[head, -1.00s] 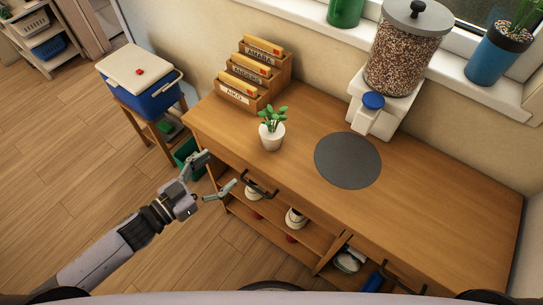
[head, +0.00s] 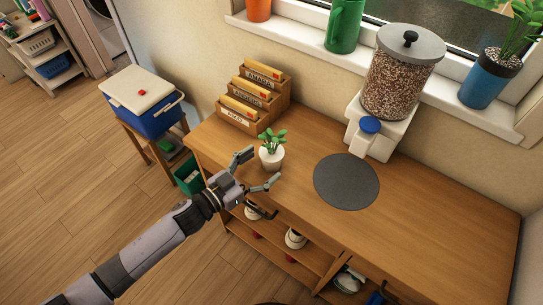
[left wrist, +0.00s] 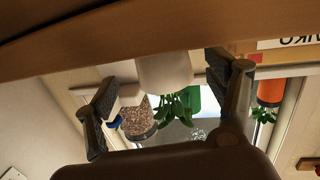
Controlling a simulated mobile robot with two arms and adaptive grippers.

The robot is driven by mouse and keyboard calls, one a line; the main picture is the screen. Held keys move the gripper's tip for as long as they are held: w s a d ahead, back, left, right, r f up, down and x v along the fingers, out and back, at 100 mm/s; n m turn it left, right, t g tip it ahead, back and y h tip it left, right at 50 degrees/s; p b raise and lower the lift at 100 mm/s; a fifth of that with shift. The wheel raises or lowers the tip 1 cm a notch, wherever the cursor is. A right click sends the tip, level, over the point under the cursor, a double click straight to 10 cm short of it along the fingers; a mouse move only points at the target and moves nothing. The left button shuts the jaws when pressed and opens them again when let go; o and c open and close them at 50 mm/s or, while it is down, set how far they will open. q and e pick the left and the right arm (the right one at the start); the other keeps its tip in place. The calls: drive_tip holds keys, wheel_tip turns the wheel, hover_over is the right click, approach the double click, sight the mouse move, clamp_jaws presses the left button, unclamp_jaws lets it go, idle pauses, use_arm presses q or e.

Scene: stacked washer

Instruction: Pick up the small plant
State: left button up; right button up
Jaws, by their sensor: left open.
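The small plant (head: 271,149) stands upright in a white pot on the wooden counter, left of the round grey mat. My left gripper (head: 262,168) is open and empty at the counter's front edge, just in front of the pot, with its fingers pointing toward it. In the left wrist view the scene is upside down, and the white pot (left wrist: 164,72) shows between the spread fingers of my left gripper (left wrist: 165,85), beyond them. I cannot tell that either finger touches the pot. My right gripper is not in view.
The wooden letter organizer (head: 250,102) stands behind the plant to the left. The round mat (head: 346,182) and a grain dispenser (head: 388,95) are to the right. A blue cooler (head: 146,103) sits on a stool at left. The counter's right part is clear.

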sight(263, 164)
use_arm(q)
drive_tip(key=x, duration=0.4)
drive_tip(key=shift+w+d+f, duration=0.1)
drive_tip(key=shift+w+f, duration=0.1)
drive_tip(key=shift+w, duration=0.1)
drive_tip(key=shift+c, duration=0.3)
drive_tip(key=c, duration=1.4)
